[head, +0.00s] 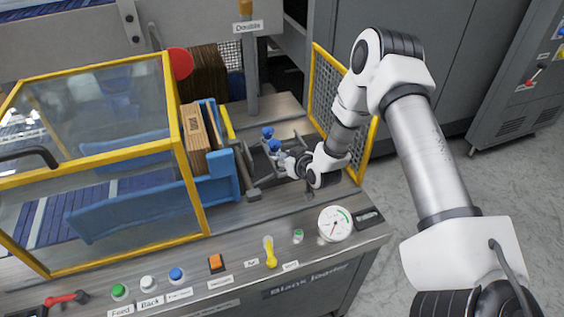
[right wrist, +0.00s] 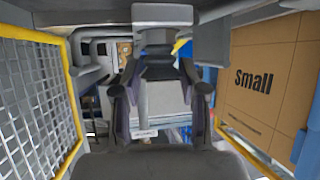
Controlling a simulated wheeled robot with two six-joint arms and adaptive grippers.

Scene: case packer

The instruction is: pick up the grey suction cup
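My right gripper (head: 292,166) reaches down over the loader's dark frame at the right end of the machine. In the right wrist view its two dark fingers (right wrist: 158,82) stand apart. A dark grey block-like part (right wrist: 158,68) shows between or just beyond the fingertips; I cannot tell whether it is the grey suction cup or whether the fingers touch it. In the head view two blue cup-like parts (head: 274,146) sit just left of the gripper. I cannot make out the grey suction cup for sure there; the gripper hides part of that spot. My left gripper is not in view.
A yellow-framed mesh guard (head: 322,88) stands close behind and right of the gripper. Cardboard blanks (head: 194,138) stand in a blue holder to the left, beside a yellow-framed clear cover (head: 95,115). A gauge (head: 335,224) and buttons line the front panel.

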